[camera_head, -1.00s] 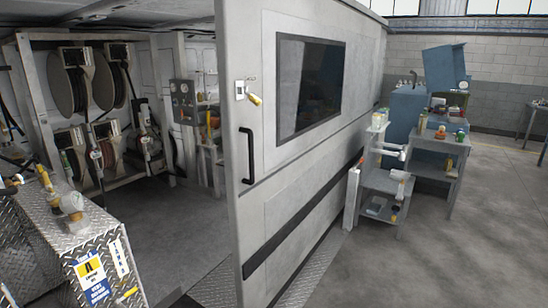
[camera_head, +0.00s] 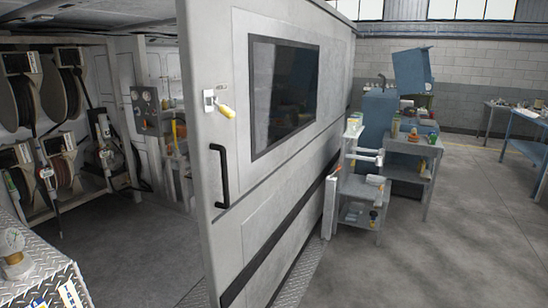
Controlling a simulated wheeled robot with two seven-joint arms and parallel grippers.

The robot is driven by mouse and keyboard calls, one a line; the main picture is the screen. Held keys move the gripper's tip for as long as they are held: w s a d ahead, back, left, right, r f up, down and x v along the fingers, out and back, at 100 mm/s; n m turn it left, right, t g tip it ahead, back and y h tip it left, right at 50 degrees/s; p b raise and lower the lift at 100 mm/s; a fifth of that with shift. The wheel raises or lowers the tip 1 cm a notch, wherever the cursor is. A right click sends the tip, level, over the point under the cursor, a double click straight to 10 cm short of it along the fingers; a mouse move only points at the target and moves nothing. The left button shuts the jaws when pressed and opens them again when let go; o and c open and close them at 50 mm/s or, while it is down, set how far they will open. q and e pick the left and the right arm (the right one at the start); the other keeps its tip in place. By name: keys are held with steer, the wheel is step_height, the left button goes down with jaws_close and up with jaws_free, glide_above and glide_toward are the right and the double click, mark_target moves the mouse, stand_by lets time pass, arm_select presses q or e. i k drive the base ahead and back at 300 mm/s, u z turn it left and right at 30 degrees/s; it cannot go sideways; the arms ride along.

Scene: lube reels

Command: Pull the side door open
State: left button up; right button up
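The side door (camera_head: 180,240) of the lube enclosure is a large pale grey panel in the middle of the view. It has a dark window (camera_head: 284,95), a black vertical handle (camera_head: 220,176) near its left edge, and a latch with a yellow grip (camera_head: 226,112) above the handle. An opening shows to the left of the door, with the reels inside visible. Neither of my grippers is in view, and nothing is seen touching the handle.
Hose reels (camera_head: 62,95) hang inside at left. The floor at lower right is clear.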

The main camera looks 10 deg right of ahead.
mark_target(259, 175)
steer(key=z, duration=0.1)
steer(key=i, duration=1.2)
steer(key=u, duration=0.5)
